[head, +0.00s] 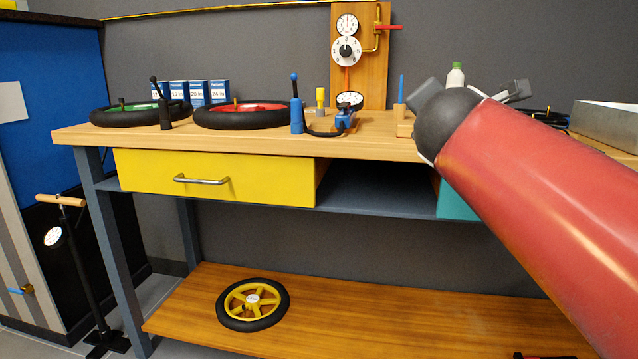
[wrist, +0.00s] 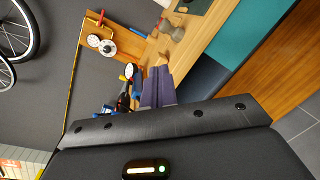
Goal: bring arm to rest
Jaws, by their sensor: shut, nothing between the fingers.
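My gripper (wrist: 157,74) shows in the wrist view as two grey-purple fingers side by side, closed together with nothing between them. It is in front of the wooden workbench, which runs diagonally behind it. In the head view my red arm reaches in from the lower right and its dark joint lies in front of the workbench (head: 290,144) top. The fingers cannot be made out clearly there, as the arm hides much of that area.
Two black-tyred wheels, one with a green centre (head: 140,114) and one with a red centre (head: 243,115), lie on the bench. A gauge board (head: 366,75) stands behind. A yellow drawer (head: 215,178) is shut. A yellow wheel (head: 253,304) lies on the lower shelf (head: 340,325).

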